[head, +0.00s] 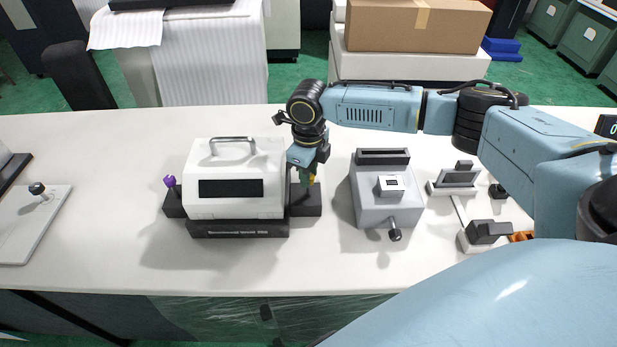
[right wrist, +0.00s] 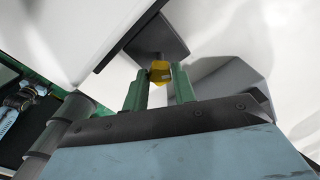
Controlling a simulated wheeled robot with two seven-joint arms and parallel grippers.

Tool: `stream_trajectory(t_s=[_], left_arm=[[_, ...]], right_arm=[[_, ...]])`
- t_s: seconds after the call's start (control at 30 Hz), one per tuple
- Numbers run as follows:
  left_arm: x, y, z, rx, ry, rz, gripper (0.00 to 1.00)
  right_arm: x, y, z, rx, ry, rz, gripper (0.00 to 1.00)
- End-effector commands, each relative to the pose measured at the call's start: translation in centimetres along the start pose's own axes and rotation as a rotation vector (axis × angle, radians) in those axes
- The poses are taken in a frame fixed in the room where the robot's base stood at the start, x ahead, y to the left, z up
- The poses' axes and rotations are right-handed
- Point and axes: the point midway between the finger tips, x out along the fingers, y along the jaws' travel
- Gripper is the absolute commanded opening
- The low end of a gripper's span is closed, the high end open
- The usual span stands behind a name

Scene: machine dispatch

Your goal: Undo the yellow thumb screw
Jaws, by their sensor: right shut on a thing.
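The yellow thumb screw (right wrist: 159,73) shows in the right wrist view, above a dark block (right wrist: 158,38) at the side of the white machine. My right gripper (right wrist: 158,82) has its green fingers on both sides of the screw and is shut on it. In the head view the right gripper (head: 306,178) points down at the right side of the white machine (head: 235,160), and the screw is mostly hidden by it. A purple thumb screw (head: 169,181) stands on the machine's left side. My left gripper is not in view.
A grey box with a black knob (head: 385,200) stands right of the machine. Several small fixtures (head: 455,180) stand farther right. A light plate with a knob (head: 35,215) lies at the far left. The table (head: 110,235) is bare between that plate and the machine.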

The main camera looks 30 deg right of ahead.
Motion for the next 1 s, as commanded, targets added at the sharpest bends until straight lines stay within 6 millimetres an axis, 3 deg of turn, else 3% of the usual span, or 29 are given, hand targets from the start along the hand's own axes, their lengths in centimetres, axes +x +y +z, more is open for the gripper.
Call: stream_trajectory(t_s=[0.47, 0.5, 0.63, 1.0], left_arm=[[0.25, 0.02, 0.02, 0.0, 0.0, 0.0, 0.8], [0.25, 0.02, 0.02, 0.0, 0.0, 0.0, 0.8], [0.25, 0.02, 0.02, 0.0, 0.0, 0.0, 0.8], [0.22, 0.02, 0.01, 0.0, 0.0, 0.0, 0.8]], right_arm=[[-0.2, -0.1, 0.06, -0.007, -0.003, -0.001, 0.04], [-0.19, -0.1, 0.06, -0.007, -0.003, -0.002, 0.3], [-0.14, -0.08, 0.04, -0.007, -0.002, -0.001, 0.47], [-0.57, -0.03, 0.05, -0.008, -0.002, -0.001, 0.48]])
